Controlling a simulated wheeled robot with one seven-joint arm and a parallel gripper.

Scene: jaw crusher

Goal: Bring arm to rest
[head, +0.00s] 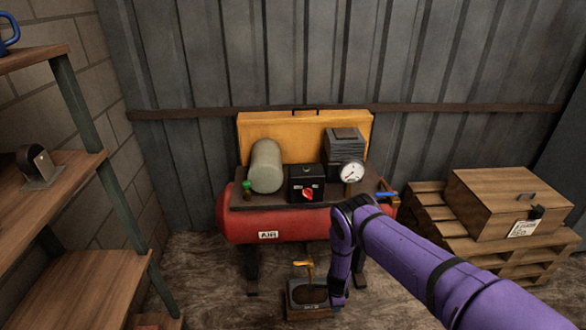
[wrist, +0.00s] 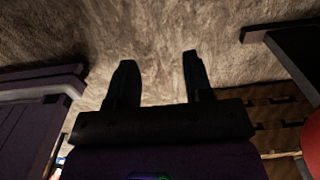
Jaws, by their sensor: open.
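My gripper (wrist: 157,58) shows in the wrist view with its two dark fingers apart and nothing between them. Bare, rough floor lies beyond the fingertips. In the head view my purple arm reaches in from the lower right, bends in front of the red air compressor and hangs downward at its far end. The fingers cannot be made out in the head view. The arm's lower end is just right of a small dark pedal-like unit (head: 308,293) with a yellow lever on the floor; whether they touch cannot be told.
The red compressor tank (head: 268,226) stands against a corrugated metal wall, with a pressure gauge (head: 352,172) on top. A wooden shelf (head: 85,285) is at left. A wooden crate (head: 490,210) sits on a pallet (head: 432,222) at right. Floor between shelf and compressor is clear.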

